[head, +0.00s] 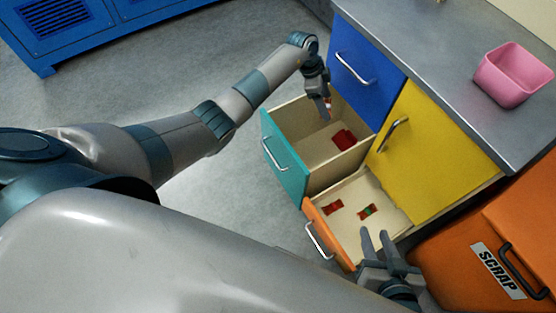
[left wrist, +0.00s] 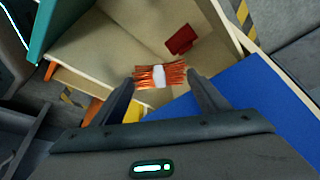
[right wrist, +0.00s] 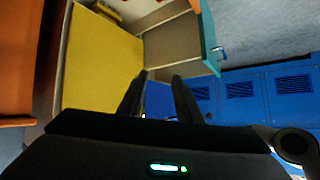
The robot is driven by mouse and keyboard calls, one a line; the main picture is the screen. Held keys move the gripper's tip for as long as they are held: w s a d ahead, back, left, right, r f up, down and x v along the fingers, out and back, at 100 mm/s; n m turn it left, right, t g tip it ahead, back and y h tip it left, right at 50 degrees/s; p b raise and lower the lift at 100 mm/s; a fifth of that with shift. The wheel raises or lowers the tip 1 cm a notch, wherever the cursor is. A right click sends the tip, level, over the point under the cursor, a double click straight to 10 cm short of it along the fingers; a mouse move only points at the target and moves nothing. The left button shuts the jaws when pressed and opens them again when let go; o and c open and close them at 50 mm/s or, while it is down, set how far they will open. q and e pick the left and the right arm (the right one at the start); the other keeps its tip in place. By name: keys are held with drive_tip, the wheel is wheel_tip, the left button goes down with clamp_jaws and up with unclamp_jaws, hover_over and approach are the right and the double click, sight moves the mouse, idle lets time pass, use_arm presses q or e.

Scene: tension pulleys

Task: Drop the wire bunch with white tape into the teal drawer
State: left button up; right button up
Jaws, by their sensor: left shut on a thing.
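The wire bunch with white tape (left wrist: 160,76) is a bundle of orange-copper strands with a white band around its middle. My left gripper (left wrist: 160,84) is shut on it, with a finger at each end of the bundle. In the head view my left gripper (head: 327,105) is over the back part of the open teal drawer (head: 285,157), and the bundle shows only as a small orange spot. A dark red piece (head: 344,140) lies on the drawer's floor. My right gripper (head: 378,245) is by the open orange drawer's front right corner, its fingers apart and nothing visible between them.
The open orange drawer (head: 385,212) below holds two small red pieces, one partly green. A blue drawer front (head: 362,80) and a yellow door (head: 432,135) are shut. A pink bin (head: 514,75) stands on the counter. An orange scrap bin (head: 450,262) is at the lower right.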

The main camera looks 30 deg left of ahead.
use_arm(q)
drive_tip(key=shift+f+b, duration=0.8)
drive_tip(key=shift+b, duration=0.05)
drive_tip(key=shift+f+b, duration=0.7)
drive_tip(key=shift+b, duration=0.1)
drive_tip(key=shift+f, duration=0.1)
use_arm(e)
drive_tip(key=w+a+r+t+y, duration=0.1)
drive_tip(key=a+r+t, duration=0.1)
drive_tip(key=r+t, duration=0.2)
drive_tip(key=w+a+r+t+y, duration=0.1)
drive_tip(key=r+t, duration=0.3)
drive_tip(key=r, duration=0.5)
drive_tip(key=shift+w+a+y, duration=0.35)
drive_tip(key=shift+w+y, duration=0.05)
drive_tip(key=shift+w, duration=0.1)
use_arm(q)
drive_tip(key=o, duration=1.1)
use_arm(e)
drive_tip(key=shift+f, duration=0.1)
